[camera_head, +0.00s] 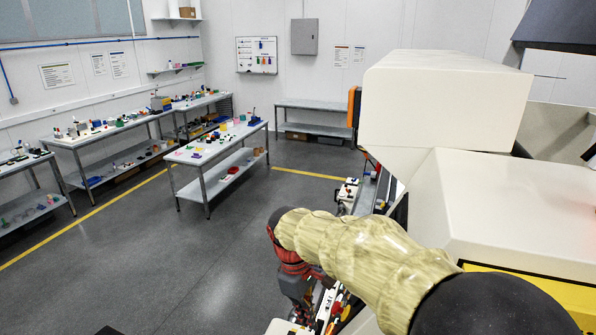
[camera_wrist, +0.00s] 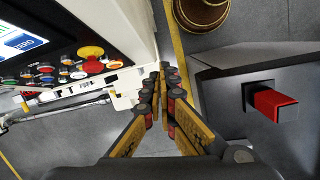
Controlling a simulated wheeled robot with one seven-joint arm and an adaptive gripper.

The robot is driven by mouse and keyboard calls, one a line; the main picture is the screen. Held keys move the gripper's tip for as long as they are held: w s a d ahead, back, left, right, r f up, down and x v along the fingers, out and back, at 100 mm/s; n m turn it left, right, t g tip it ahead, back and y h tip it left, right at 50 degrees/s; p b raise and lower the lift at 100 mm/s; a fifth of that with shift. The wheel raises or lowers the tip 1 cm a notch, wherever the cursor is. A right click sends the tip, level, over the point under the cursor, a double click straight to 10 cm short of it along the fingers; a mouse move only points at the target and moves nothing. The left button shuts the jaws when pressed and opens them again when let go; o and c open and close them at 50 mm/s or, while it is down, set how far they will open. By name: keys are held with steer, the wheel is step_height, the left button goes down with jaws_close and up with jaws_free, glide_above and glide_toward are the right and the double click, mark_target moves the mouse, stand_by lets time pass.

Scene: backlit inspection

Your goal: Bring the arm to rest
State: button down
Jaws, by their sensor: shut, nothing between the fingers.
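My gripper (camera_wrist: 167,72) is shut, with its yellow-sided, dark-padded fingers together and nothing between them. It hangs between a control panel on the left and a dark grey box on the right in the wrist view. My arm, in a tan ribbed cover, reaches from the lower right of the head view. Its red and black wrist end is low in the middle, and I cannot make out the fingertips there.
The control panel (camera_wrist: 62,47) has a screen and coloured buttons. The grey box (camera_wrist: 225,85) has a red-ended part (camera_wrist: 272,104). A large white machine (camera_head: 450,110) fills the right. A workbench (camera_head: 213,148) with small parts stands beyond open grey floor (camera_head: 150,245).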

steer(key=s+d+f+m+t+y+b, duration=0.1)
steer(key=s+d+f+m+t+b, duration=0.2)
steer(key=s+b, duration=0.7)
steer(key=s+d+f+m+t+b, duration=0.3)
steer(key=s+d+f+m+b, duration=0.5)
steer(key=b, duration=0.8)
steer(key=s+d+f, duration=0.3)
steer(key=d+f, duration=0.1)
steer(key=d, duration=0.1)
steer(key=shift+d+f+y, duration=0.15)
steer(key=shift+f+y, duration=0.15)
steer(key=shift+y, duration=0.1)
